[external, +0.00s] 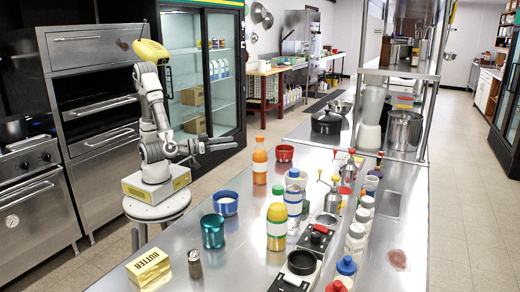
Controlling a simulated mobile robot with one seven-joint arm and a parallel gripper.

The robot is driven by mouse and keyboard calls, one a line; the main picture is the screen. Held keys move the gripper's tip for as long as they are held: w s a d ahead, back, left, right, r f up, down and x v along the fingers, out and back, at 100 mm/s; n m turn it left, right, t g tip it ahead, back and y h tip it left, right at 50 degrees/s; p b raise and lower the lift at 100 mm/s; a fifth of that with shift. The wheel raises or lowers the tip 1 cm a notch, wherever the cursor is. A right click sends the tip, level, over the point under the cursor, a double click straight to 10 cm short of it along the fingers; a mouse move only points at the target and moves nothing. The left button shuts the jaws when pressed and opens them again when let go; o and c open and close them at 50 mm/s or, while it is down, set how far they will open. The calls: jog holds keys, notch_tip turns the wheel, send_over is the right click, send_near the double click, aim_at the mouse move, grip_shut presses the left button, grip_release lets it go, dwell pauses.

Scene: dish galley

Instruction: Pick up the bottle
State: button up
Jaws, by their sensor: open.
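Several bottles stand upright on the steel counter (245,258). An orange bottle (260,168) with a white band is nearest to my gripper. Which one is the task's bottle I cannot tell. My gripper (228,143) is open and empty, held above counter height to the left of the orange bottle and apart from it. Its fingers point right; their fine detail is small.
A teal cup (212,231), a blue cup (226,204), a butter box (149,268) and a shaker (195,264) occupy the front left. A red bowl (284,153) is behind the orange bottle. Small bottles and black-topped devices (301,262) crowd the right. Bare counter lies between.

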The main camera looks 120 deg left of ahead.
jog(key=p+x, duration=0.7)
jog(key=x, duration=0.4)
jog(key=shift+d+p, duration=0.1)
jog(key=shift+p, duration=0.2)
jog(key=shift+x, duration=2.75)
jog(key=shift+w+d+f, duration=0.15)
jog(key=shift+d, duration=0.05)
jog(key=shift+c, duration=0.2)
grip_shut()
